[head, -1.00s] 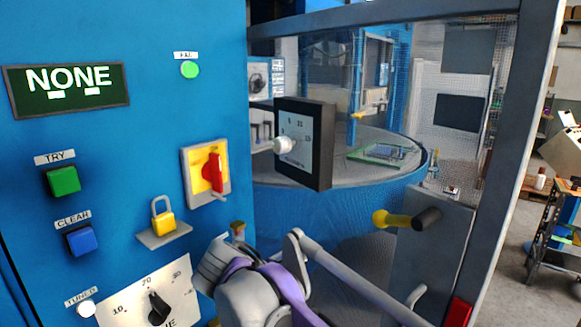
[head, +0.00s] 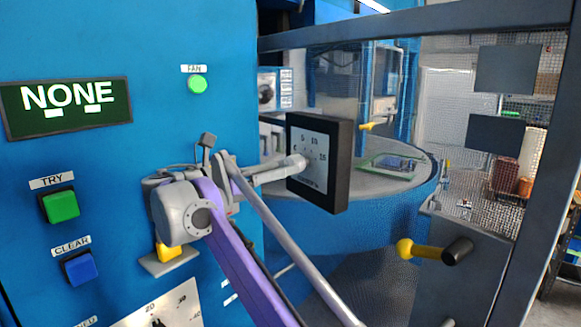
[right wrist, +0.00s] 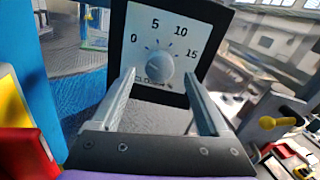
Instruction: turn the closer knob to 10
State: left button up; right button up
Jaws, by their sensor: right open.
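The closer knob (head: 297,162) is a pale round knob on a white dial in a black housing, at the middle of the head view. In the right wrist view the knob (right wrist: 158,68) sits below the marks 0, 5, 10 and 15. No clear pointer shows on it. My right gripper (head: 286,168) is open, its fingers reaching right to the dial. In the right wrist view its fingertips (right wrist: 159,74) lie on either side of the knob, with gaps visible; I cannot tell how deep they are around it. My left gripper is not in view.
The blue panel carries a green button (head: 61,206), a blue button (head: 81,267), a yellow padlock (head: 176,251) and a lower dial (head: 165,310). Right of the black housing are a mesh window and a yellow handle (head: 417,250). My arm hides the red switch in the head view.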

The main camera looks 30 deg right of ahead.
aim_at(296, 163)
jog(key=shift+w+d, duration=0.15)
jog(key=shift+d, duration=0.8)
jog(key=shift+w+d, duration=0.15)
jog(key=shift+d, duration=0.8)
grip_shut()
